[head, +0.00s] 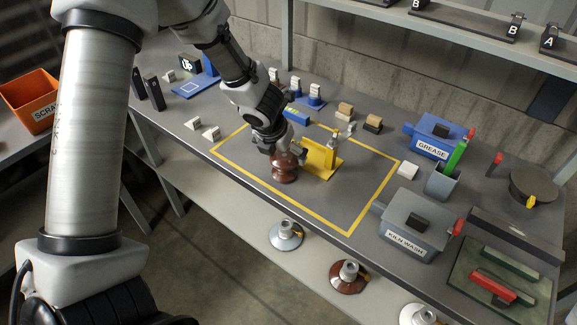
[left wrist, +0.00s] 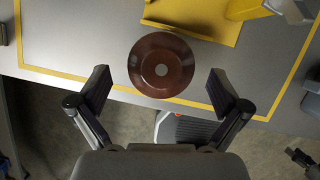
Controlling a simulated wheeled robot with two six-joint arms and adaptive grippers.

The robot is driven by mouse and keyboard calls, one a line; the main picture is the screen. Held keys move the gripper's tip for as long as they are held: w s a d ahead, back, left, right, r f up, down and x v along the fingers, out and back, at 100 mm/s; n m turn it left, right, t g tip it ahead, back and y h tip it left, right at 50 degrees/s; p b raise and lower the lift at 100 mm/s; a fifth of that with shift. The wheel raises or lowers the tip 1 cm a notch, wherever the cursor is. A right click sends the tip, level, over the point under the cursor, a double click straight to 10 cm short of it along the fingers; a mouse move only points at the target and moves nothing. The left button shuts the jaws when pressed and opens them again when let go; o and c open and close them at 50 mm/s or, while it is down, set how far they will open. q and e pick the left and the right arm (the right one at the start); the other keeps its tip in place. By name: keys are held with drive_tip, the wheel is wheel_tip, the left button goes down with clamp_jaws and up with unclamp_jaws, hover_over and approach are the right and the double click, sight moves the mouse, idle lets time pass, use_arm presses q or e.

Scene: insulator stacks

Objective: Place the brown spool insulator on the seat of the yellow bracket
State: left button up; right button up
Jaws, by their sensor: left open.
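The brown spool insulator (head: 285,168) stands upright on the grey bench, inside the yellow outline and just in front of the yellow bracket (head: 319,158). In the left wrist view the insulator (left wrist: 161,65) shows from above as a round brown disc with a pale centre, and the bracket's yellow base (left wrist: 195,18) lies beyond it. My left gripper (head: 270,142) is above the insulator. Its fingers (left wrist: 162,92) are spread wide, one to each side of the disc and apart from it. My right gripper is not in view.
The yellow outline (head: 372,201) frames a mostly clear patch. The grease box (head: 432,137), kiln wash box (head: 408,225) and a grey cup (head: 441,181) stand to the right. Several small blocks stand behind the bracket. A lower shelf holds disc insulators (head: 349,277).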

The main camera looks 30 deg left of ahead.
use_arm(q)
drive_tip(key=x, duration=0.3)
drive_tip(key=shift+s+d+b, duration=0.1)
drive_tip(key=shift+d+b, duration=0.05)
drive_tip(key=shift+b, duration=0.15)
drive_tip(key=shift+r, duration=0.1)
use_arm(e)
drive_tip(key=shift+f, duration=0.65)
